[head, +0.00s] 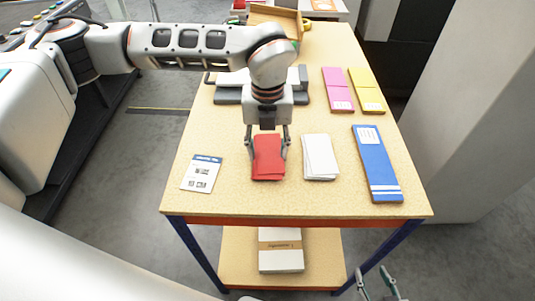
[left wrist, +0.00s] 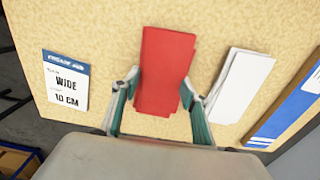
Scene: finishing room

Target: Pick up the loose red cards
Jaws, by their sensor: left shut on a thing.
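The red cards (head: 267,168) form a slightly uneven stack on the near middle of the table (head: 225,198). My left gripper (head: 268,153) reaches down over them, shut on the stack with one finger at each side. In the left wrist view the red cards (left wrist: 165,60) stand between the green-grey fingers, with their lower edges a little out of line. I cannot tell whether they are lifted off the table. My right gripper (head: 371,270) shows at the bottom of the head view, below the table's front edge, its fingers apart and empty.
A white card stack (head: 320,157) lies just right of the red cards. A printed card (head: 202,173) lies left. Blue (head: 378,170), pink (head: 338,88) and yellow (head: 366,90) pieces lie right. A grey device (head: 232,97) stands behind my arm. A white box (head: 280,262) sits on the lower shelf.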

